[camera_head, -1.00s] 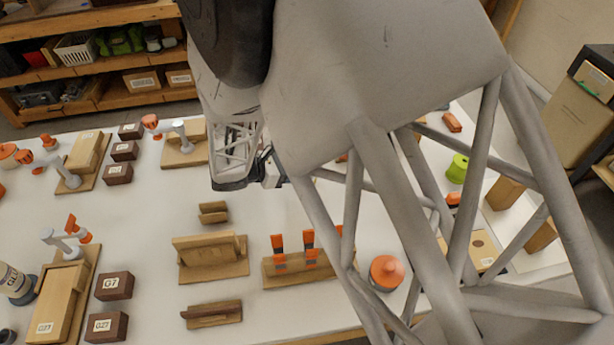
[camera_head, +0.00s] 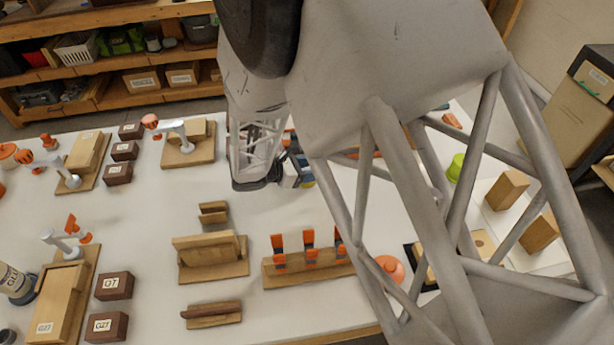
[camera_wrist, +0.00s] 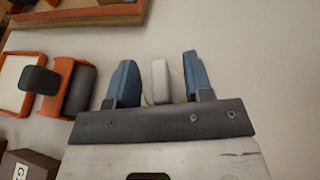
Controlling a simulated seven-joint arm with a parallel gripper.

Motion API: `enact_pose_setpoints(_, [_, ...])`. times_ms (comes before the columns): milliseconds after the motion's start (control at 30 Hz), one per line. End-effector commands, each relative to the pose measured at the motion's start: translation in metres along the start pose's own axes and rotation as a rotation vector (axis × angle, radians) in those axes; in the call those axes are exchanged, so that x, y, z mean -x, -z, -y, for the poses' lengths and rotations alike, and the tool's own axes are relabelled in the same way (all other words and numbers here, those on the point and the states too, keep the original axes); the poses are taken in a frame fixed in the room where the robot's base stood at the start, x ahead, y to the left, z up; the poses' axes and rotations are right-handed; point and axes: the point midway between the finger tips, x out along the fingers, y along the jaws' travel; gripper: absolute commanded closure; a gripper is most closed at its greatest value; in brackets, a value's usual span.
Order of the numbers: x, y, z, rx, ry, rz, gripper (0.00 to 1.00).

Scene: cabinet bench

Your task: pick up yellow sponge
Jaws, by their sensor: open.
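My gripper (camera_wrist: 158,62) is open in the wrist view, with its two blue fingers apart. Between the fingers is a small pale block (camera_wrist: 160,82) with thin yellow edges, which looks like the sponge. I see mostly its whitish face, and its lower end is hidden behind the gripper body. Gaps show between it and the fingers. In the head view my gripper (camera_head: 299,168) is low over the white table, mostly hidden by my arm. A bit of yellow (camera_head: 307,183) shows beside the fingers there.
In the wrist view, an orange-rimmed tray (camera_wrist: 44,66) and an orange and dark grey item (camera_wrist: 77,88) lie left of the gripper. A brown block (camera_wrist: 28,163) is at the lower left. In the head view, wooden holders (camera_head: 210,265) stand nearer.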

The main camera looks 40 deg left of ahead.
Motion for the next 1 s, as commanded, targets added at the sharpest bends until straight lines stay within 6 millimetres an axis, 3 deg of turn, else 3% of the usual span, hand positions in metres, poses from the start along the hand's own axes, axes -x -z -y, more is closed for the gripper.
enact_pose_setpoints(167, [0.0,0.0,0.0,0.0,0.0,0.0,0.53])
enact_pose_setpoints(467, [0.0,0.0,0.0,0.0,0.0,0.0,0.99])
enact_pose_setpoints(1000, [0.005,-0.011,0.0,-0.001,-0.001,0.0,1.0])
